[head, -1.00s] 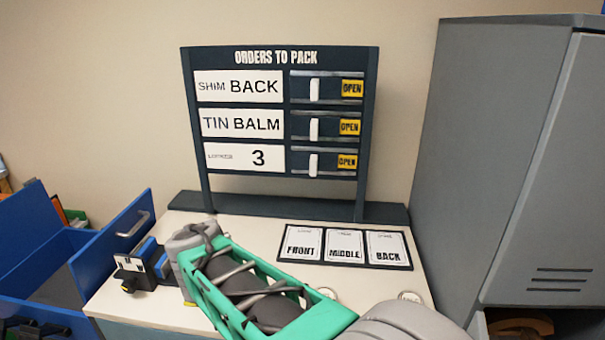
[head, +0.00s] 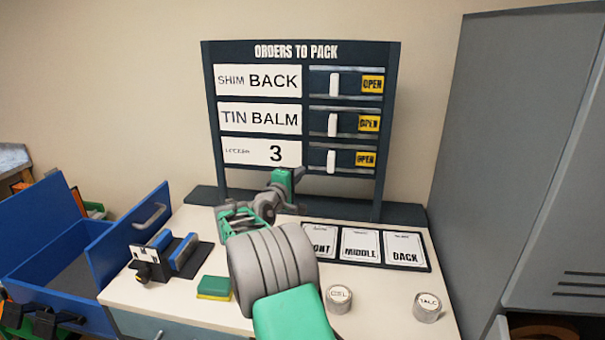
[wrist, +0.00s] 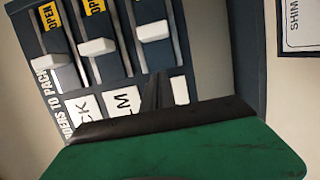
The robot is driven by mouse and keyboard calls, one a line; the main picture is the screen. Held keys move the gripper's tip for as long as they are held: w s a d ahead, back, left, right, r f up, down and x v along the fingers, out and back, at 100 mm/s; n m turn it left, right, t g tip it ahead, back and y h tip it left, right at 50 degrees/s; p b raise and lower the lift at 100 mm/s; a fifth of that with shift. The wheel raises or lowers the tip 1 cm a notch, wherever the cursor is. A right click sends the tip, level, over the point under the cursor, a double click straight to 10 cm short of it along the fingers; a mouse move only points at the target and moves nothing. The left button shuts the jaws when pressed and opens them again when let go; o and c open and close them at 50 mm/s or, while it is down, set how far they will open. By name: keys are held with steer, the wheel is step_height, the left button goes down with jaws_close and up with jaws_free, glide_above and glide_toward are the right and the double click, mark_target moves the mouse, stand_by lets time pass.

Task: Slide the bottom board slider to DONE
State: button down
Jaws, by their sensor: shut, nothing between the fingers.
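The orders board (head: 300,48) stands at the back of the bench with three rows. The bottom slider, a white upright knob (head: 331,160), sits just left of its yellow OPEN tag (head: 366,159); no DONE label shows. In the wrist view the bottom slider is the rightmost knob (wrist: 153,31). My gripper (head: 298,173) is shut and empty, at the right end of the bottom card, left of and slightly below the knob. In the wrist view its dark fingertips (wrist: 159,78) are below the bottom knob, with a gap between. I cannot tell whether they touch the board.
The middle slider (head: 332,124) and top slider (head: 333,84) also sit left of OPEN tags. A FRONT, MIDDLE, BACK mat (head: 360,262), two round tins (head: 339,299) and a sponge (head: 214,287) lie on the bench. A grey cabinet (head: 510,150) stands right.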

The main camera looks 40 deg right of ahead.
mark_target(331, 161)
steer(key=d+p, duration=0.2)
steer(key=d, duration=0.6)
steer(key=shift+s+d, duration=0.15)
steer(key=shift+d, duration=0.2)
